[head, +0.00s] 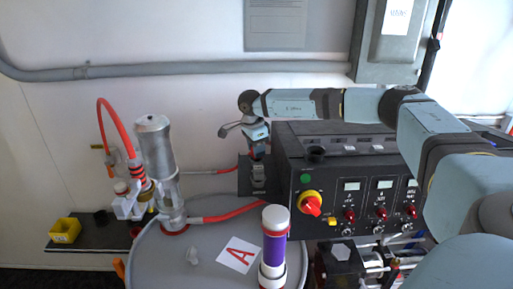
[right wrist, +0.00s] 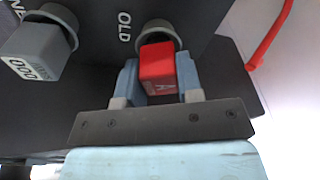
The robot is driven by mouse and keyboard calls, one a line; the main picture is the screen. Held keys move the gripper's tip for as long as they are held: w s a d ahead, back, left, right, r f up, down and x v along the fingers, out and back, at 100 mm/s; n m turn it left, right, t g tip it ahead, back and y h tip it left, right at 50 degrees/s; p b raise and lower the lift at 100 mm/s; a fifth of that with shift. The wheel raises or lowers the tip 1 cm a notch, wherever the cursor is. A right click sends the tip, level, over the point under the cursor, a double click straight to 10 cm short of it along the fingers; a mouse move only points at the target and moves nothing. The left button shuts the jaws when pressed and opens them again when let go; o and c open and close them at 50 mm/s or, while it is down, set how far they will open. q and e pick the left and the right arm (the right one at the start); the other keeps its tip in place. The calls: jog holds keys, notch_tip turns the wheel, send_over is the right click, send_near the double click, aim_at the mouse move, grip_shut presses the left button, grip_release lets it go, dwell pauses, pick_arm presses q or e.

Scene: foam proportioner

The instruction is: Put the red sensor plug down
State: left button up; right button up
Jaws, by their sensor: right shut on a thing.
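The red sensor plug (right wrist: 157,68) shows in the right wrist view, with a pale letter on its near face. My right gripper (right wrist: 158,82) is shut on it, one blue-grey finger on each side. The plug is at a round grey holder (right wrist: 160,33) beside the word OLD; I cannot tell how deep it sits. In the head view my right gripper (head: 258,148) points down at the left side of the black control box (head: 345,145), and the red plug is hidden there. My left gripper is not in view.
A grey plug (right wrist: 38,45) sits in another holder left of the red one. A red hose (head: 225,215) runs to the box's left.

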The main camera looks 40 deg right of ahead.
jog(key=shift+f, duration=0.1)
jog(key=o, duration=0.5)
jog(key=shift+f, duration=0.1)
jog(key=o, duration=0.3)
jog(key=shift+o, duration=0.6)
notch_tip(320, 180, up, 12)
jog(key=a+b, duration=0.1)
jog(key=b, duration=0.2)
jog(key=shift+w+a+r, duration=0.2)
jog(key=shift+a+f, duration=0.1)
